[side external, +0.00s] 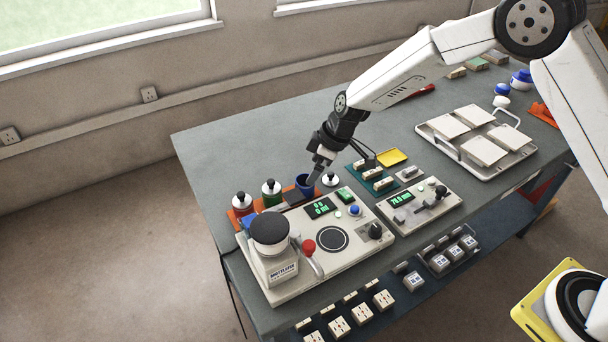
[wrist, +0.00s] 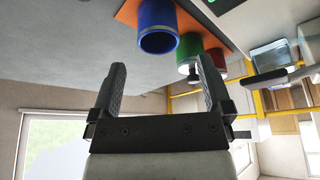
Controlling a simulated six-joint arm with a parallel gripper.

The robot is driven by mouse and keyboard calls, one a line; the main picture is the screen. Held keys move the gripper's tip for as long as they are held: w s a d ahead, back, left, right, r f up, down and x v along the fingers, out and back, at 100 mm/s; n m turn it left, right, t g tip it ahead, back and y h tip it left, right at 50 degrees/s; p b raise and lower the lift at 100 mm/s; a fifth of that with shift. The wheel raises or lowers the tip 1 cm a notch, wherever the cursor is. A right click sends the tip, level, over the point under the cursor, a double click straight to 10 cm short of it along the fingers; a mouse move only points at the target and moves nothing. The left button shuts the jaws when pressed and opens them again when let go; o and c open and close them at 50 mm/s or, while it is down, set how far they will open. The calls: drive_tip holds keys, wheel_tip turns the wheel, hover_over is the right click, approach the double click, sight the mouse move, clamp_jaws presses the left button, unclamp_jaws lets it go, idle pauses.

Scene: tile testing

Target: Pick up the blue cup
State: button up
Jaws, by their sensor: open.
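The blue cup (side external: 303,184) stands on the orange mat (side external: 258,209) near the table's left edge in the side view. In the wrist view the blue cup (wrist: 157,22) is at the top, its round rim facing the camera. My gripper (side external: 315,178) is close at the cup's right side in the side view; whether it touches the cup I cannot tell. In the wrist view my gripper (wrist: 161,68) has its two fingers spread wide with nothing between them. The cup appears just beyond the fingertips there, apart from them.
The tester with a green display (side external: 320,208) is just in front. Bare tabletop (side external: 240,150) lies behind.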

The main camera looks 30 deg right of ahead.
drive_tip(key=shift+x, duration=1.3)
drive_tip(key=shift+w+f, duration=0.1)
drive_tip(key=shift+x, duration=2.5)
drive_tip(key=shift+w, duration=0.15)
clamp_jaws()
